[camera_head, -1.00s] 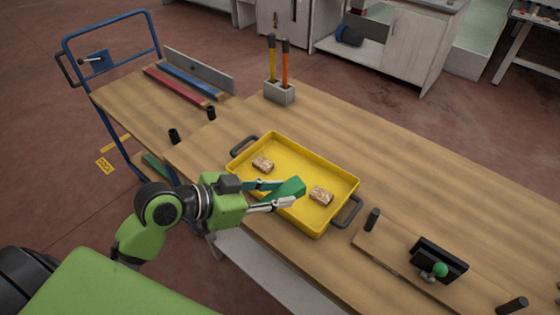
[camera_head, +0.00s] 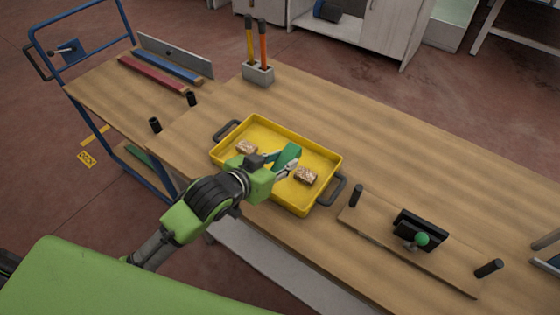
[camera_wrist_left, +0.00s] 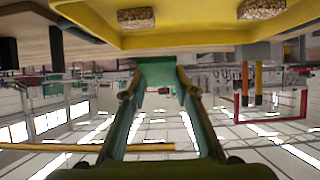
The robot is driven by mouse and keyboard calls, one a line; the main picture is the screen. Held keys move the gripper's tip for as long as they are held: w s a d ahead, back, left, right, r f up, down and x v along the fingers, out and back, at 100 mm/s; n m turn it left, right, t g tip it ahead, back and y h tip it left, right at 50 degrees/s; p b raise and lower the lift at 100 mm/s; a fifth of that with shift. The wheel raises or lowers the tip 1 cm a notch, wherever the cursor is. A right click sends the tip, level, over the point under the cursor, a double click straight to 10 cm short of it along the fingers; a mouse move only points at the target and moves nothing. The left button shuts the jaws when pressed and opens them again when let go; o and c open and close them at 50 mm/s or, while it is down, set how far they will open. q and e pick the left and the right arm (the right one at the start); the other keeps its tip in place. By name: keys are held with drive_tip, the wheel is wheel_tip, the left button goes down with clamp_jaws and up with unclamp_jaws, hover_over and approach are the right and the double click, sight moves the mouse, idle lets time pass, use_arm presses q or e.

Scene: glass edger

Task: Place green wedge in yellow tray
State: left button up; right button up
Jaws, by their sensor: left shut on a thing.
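The green wedge (camera_head: 287,156) is between the fingertips of my left gripper (camera_head: 283,165), which is shut on it. In the head view the wedge is over the middle of the yellow tray (camera_head: 322,199); whether it touches the floor of the tray I cannot tell. In the left wrist view the wedge (camera_wrist_left: 158,74) sits between the two fingers (camera_wrist_left: 158,92), and the tray (camera_wrist_left: 190,38) fills the top of the picture. The arm partly hides the tray's near side. My right gripper is not in view.
Two speckled brown blocks, one on the left (camera_head: 247,147) and one on the right (camera_head: 306,176), lie in the tray. The tray stands on the wooden bench (camera_head: 400,150). A grey holder with two handled tools (camera_head: 258,74) is behind. A black fixture with a green knob (camera_head: 420,231) is at right.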

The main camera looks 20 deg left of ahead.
sight(281, 158)
use_arm(q)
drive_tip(key=w+f, duration=0.2)
drive_tip(key=w+a+f, duration=0.1)
drive_tip(key=w+f, duration=0.1)
drive_tip(key=f, duration=0.1)
drive_tip(key=shift+w+a, duration=0.2)
drive_tip(key=shift+w, duration=0.2)
drive_tip(key=shift+w+a+f, duration=0.1)
drive_tip(key=shift+w+f, duration=0.25)
drive_tip(key=shift+f, duration=0.1)
wheel_tip(281, 158, down, 3)
drive_tip(key=shift+w+r+p, duration=0.1)
drive_tip(key=shift+w+p, duration=0.05)
drive_tip(key=shift+p, duration=0.6)
drive_tip(key=shift+f, duration=0.35)
drive_tip(key=o, duration=0.7)
drive_tip(key=shift+f, duration=0.1)
drive_tip(key=shift+o, duration=0.7)
drive_tip(key=shift+a, duration=0.1)
